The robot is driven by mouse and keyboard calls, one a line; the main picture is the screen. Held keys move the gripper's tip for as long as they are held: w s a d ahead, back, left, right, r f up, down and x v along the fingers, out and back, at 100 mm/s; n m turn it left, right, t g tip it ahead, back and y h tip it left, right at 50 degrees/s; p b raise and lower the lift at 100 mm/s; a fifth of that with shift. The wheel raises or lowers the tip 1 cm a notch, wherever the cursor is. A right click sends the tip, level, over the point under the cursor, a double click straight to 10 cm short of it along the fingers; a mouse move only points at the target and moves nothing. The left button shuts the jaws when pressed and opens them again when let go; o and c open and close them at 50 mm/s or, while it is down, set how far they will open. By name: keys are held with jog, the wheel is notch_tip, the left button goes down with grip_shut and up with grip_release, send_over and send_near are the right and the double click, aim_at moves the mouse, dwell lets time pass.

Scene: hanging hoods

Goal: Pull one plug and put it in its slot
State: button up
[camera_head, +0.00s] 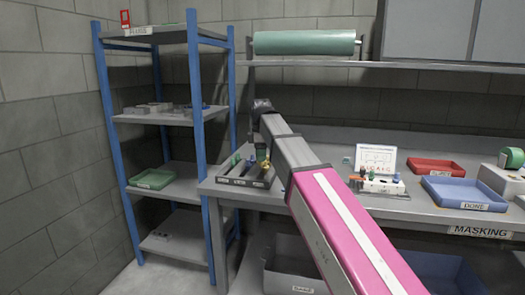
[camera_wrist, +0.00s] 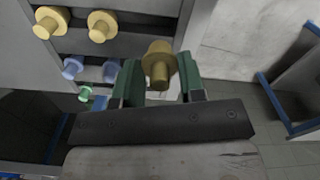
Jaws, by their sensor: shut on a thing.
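My gripper (camera_wrist: 160,80) has green fingers and is shut on a yellow plug (camera_wrist: 158,66), a stepped round piece with a wide flange. In the head view the held plug (camera_head: 265,164) is over the right part of a grey tray (camera_head: 232,182) with long slots at the bench's left end. I cannot tell whether it touches the tray. In the wrist view two other yellow plugs (camera_wrist: 100,26) lie in one slot, blue plugs (camera_wrist: 72,68) in another and a green plug (camera_wrist: 85,94) in a third. A white block with several plugs (camera_head: 378,185) stands on the bench to the right.
A picture card (camera_head: 375,158) stands behind the white block. A red tray (camera_head: 434,167) and a blue tray labelled DONE (camera_head: 465,194) are farther right. A blue-posted shelf (camera_head: 160,117) stands close to the left of the bench. A green roll (camera_head: 305,43) hangs above.

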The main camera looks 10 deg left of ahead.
aim_at(261, 164)
jog(key=shift+w+f, duration=0.1)
jog(key=shift+w, duration=0.25)
jog(key=shift+f, duration=2.25)
jog(key=shift+f, duration=0.95)
jog(key=o, duration=1)
